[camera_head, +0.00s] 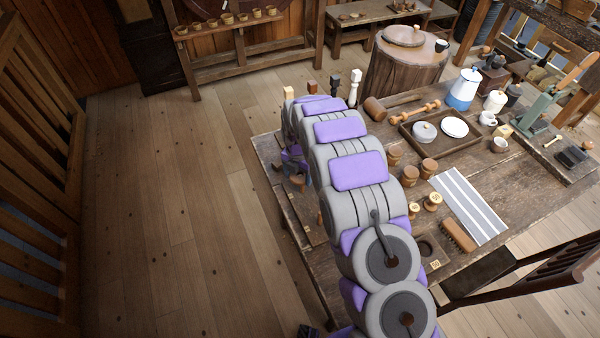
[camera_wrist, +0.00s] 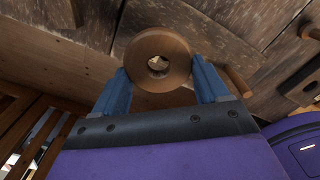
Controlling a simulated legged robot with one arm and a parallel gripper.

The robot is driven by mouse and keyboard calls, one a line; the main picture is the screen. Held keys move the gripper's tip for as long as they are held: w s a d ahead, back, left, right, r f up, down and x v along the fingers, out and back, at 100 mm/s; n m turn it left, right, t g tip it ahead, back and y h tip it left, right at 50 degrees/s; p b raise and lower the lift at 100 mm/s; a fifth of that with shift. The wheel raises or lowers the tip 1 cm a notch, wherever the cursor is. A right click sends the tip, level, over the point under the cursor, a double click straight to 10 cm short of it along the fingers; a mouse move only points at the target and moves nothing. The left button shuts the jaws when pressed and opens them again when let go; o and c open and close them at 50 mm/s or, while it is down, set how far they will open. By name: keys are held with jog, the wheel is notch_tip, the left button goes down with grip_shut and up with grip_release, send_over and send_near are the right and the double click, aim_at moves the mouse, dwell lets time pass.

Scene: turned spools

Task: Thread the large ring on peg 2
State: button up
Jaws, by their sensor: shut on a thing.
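In the wrist view a thick brown wooden ring (camera_wrist: 158,40) with a round central hole sits between the two blue fingers of my gripper (camera_wrist: 160,67). The fingers press on its left and right sides, and its hole faces the camera. A wooden peg (camera_wrist: 238,82) shows just right of the right finger, apart from the ring. Another dark peg piece (camera_wrist: 300,91) lies further right. I cannot read any number, so I cannot tell which is peg 2. In the head view my arm hides most of the gripper and the ring.
The worn wooden table (camera_head: 285,150) carries a tray (camera_head: 468,143), a mallet (camera_head: 375,109), several spools, a striped cloth (camera_head: 468,205) and a brush (camera_head: 458,236). Several upright pieces, one white (camera_head: 355,86), stand beyond my arm. Open floor lies to the left.

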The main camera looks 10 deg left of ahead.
jog(key=shift+d+r, duration=0.25)
jog(key=shift+d, duration=0.6)
jog(key=shift+r+p, duration=0.1)
jog(key=shift+p, duration=0.25)
jog(key=shift+a, duration=0.1)
jog(key=shift+a, duration=0.15)
dwell(0.3)
jog(key=shift+d, duration=0.25)
